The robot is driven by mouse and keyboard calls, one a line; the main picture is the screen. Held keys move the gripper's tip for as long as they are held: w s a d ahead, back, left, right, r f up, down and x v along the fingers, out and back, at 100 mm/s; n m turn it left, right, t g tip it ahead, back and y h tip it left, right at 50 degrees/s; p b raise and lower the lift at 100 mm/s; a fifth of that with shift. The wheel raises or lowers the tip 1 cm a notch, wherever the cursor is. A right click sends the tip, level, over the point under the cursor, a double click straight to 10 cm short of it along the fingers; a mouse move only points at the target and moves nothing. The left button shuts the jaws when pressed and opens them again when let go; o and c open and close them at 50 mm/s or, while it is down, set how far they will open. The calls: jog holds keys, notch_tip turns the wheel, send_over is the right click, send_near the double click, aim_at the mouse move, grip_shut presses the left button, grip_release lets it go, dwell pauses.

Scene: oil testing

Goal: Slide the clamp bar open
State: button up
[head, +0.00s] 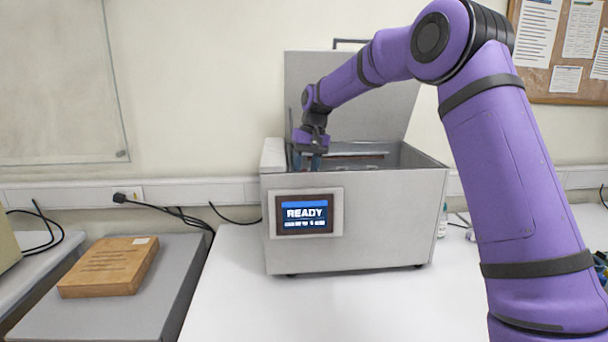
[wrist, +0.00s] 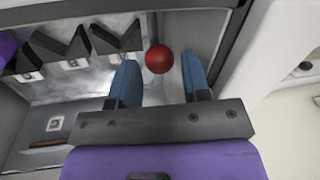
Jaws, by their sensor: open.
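The grey box-shaped machine (head: 400,215) stands on the white bench with its lid (head: 405,95) raised. My gripper (head: 307,162) points down into the left end of its open top. In the wrist view my gripper (wrist: 158,68) is open, its two blue fingers on either side of a red ball knob (wrist: 158,58). The knob lies in the gap, with no clear contact on either finger. Dark V-shaped clamp pieces (wrist: 75,42) show inside the machine to the left of the knob. I cannot tell how the knob joins the clamp bar.
A screen (head: 305,213) on the machine's front reads READY. The rim wall (wrist: 232,45) runs close beside my right finger in the wrist view. The bench front is clear.

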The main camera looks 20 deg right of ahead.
notch_tip(320, 180, up, 8)
jog(key=d, duration=0.1)
jog(key=shift+d+f, duration=0.2)
jog(key=shift+f, duration=0.05)
